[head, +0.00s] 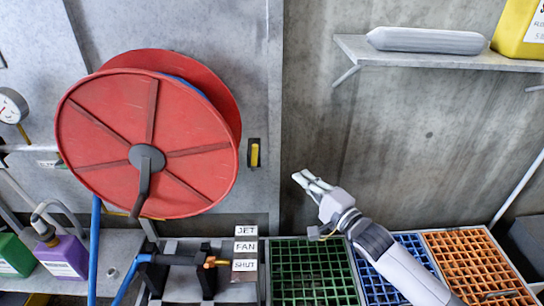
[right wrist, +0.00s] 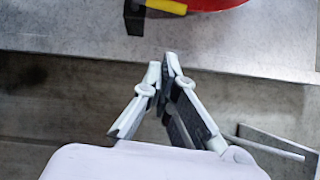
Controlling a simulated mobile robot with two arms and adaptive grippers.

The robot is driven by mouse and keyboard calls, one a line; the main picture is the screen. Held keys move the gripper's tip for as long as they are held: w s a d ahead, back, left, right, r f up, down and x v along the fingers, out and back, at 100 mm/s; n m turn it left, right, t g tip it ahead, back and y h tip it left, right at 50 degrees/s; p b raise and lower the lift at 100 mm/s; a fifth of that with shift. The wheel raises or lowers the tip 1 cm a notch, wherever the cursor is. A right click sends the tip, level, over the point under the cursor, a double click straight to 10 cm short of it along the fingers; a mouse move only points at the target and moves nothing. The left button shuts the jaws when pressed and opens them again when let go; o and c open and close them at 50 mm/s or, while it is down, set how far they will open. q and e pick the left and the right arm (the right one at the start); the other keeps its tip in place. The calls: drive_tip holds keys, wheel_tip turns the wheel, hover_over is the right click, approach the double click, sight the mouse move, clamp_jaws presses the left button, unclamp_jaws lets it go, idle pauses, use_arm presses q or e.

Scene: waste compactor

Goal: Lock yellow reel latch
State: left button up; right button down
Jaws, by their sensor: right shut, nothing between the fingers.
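The red reel (head: 105,120) stands at the left in the head view, with a grey hub and a crank handle (head: 142,190). The yellow reel latch (head: 254,154) sits in a dark bracket on the wall panel just right of the reel. In the right wrist view the yellow latch (right wrist: 166,6) and its dark bracket (right wrist: 134,18) show at the top edge, left of a red piece of the reel (right wrist: 215,3). My right gripper (head: 303,180) is shut and empty, to the right of and lower than the latch, apart from it. Its closed fingertips (right wrist: 168,62) point toward the panel. My left gripper is out of view.
Below are green (head: 310,272), blue (head: 412,245) and orange (head: 470,262) grates. A nozzle with JET, FAN and SHUT labels (head: 245,248) stands below the latch. A shelf (head: 430,58) with a grey cylinder (head: 425,40) juts out at upper right. The wall between is bare.

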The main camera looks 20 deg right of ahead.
sight(254, 155)
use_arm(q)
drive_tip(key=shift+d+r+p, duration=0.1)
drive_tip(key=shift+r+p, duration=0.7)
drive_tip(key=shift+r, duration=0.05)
use_arm(e)
drive_tip(key=a+x, duration=0.2)
drive_tip(key=x, duration=0.9)
drive_tip(key=shift+s+a, duration=0.2)
drive_tip(key=shift+a, duration=0.1)
use_arm(q)
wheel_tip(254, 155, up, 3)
drive_tip(key=p, duration=0.3)
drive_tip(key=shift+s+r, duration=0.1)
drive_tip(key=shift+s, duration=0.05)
use_arm(e)
drive_tip(key=shift+w+a+r+n+g, duration=0.25)
drive_tip(key=shift+a+r+n+g, duration=0.1)
drive_tip(key=shift+a+n, duration=0.25)
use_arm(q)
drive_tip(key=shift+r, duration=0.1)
